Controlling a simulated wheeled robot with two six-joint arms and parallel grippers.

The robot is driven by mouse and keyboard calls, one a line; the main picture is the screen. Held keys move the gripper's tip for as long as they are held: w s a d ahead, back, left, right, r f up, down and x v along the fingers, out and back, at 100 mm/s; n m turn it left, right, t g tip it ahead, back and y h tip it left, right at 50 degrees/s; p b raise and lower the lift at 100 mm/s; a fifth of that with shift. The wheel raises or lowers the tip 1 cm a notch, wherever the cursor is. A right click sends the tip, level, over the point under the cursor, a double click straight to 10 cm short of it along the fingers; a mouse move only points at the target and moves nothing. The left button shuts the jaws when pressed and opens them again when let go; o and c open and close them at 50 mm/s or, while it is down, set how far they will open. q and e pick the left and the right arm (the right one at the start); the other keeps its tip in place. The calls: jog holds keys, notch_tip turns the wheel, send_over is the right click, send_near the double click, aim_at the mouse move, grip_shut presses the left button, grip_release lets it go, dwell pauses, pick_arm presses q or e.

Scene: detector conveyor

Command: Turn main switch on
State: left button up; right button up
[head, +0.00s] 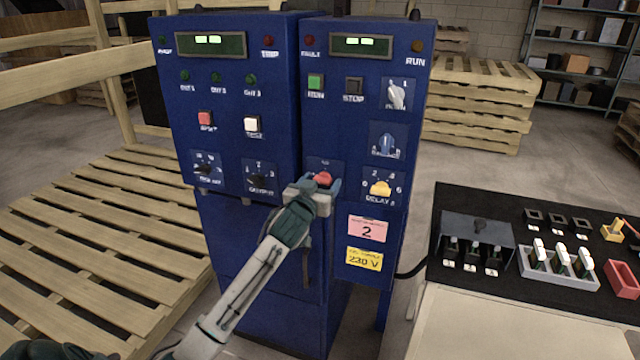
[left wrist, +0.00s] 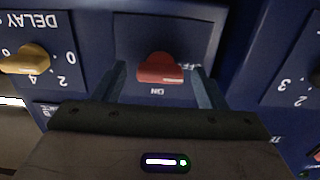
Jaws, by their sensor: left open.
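The main switch is a red knob (head: 323,178) low on the right blue cabinet's panel. It also shows in the left wrist view (left wrist: 160,68), where the upside-down label "ON" sits below it in the picture. My left gripper (head: 320,187) is at the switch, with its fingers on either side of the red knob. In the left wrist view the left gripper (left wrist: 160,88) is open, with gaps between the knob and both fingers. The gripper hides part of the switch plate in the head view. My right gripper is not seen clearly in either view.
A yellow delay knob (head: 380,188) is right of the switch, with a blue knob (head: 387,143) above it. A black knob (head: 260,181) is on the left cabinet. A black-topped table (head: 450,205) with parts stands at right. A wooden pallet (head: 90,235) lies at left.

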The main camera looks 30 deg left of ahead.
pick_arm(q)
jog(key=c, duration=1)
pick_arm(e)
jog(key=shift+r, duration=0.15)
